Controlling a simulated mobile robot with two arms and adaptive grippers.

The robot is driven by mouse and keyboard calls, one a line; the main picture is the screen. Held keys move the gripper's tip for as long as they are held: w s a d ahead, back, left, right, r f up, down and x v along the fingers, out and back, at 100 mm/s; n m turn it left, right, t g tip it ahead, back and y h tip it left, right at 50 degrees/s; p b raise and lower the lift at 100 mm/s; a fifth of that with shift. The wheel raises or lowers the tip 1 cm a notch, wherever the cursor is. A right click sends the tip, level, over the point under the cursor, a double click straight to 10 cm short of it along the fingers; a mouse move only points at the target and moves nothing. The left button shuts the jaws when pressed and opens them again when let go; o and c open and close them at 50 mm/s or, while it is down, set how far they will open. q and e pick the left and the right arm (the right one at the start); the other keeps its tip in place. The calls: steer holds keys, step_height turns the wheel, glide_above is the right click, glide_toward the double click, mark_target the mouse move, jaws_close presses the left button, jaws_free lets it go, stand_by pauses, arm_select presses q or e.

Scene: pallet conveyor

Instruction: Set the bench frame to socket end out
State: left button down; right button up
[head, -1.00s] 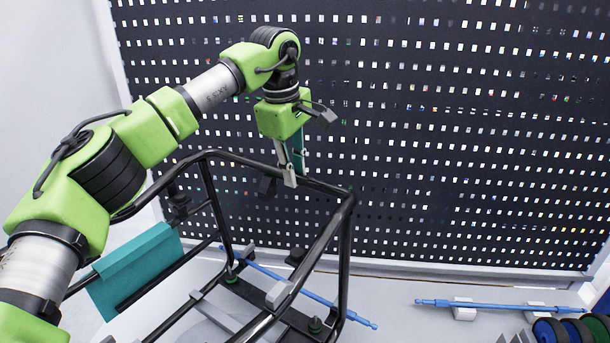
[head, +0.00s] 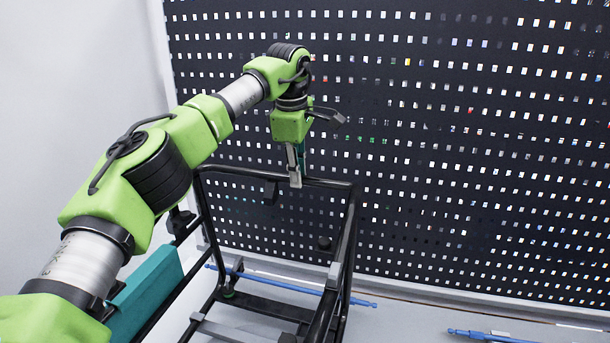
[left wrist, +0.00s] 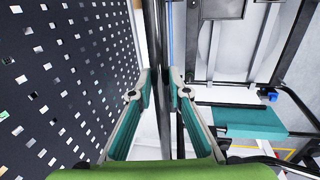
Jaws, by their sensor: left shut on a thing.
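The bench frame (head: 349,232) is a black tubular frame standing upright in front of a dark perforated panel, with a teal pad (head: 146,292) on its left side. My left gripper (head: 295,181) reaches down to the frame's far top bar and is shut on it. In the left wrist view the two teal-lined fingers (left wrist: 160,92) lie either side of the black tube, which runs between them. A blue rod (head: 270,282) lies low across the frame's base. Which end of the frame is the socket end, I cannot tell. My right gripper is not in view.
The perforated panel (head: 470,170) stands close behind the frame. A second blue rod (head: 485,336) shows at the lower right edge. The pale surface between it and the frame is clear. A white wall (head: 90,90) is at the left.

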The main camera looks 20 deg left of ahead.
arm_select(q)
steer(key=shift+w+a+r, duration=0.1)
steer(key=shift+a, duration=0.1)
stand_by(0.3)
steer(key=c, duration=1.9)
jaws_free()
steer(key=r, duration=0.4)
steer(key=s+r, duration=0.1)
steer(key=r, duration=0.2)
steer(key=s+r, duration=0.1)
steer(key=r, duration=0.3)
steer(key=shift+s+d+r, duration=0.15)
steer(key=shift+r, duration=0.2)
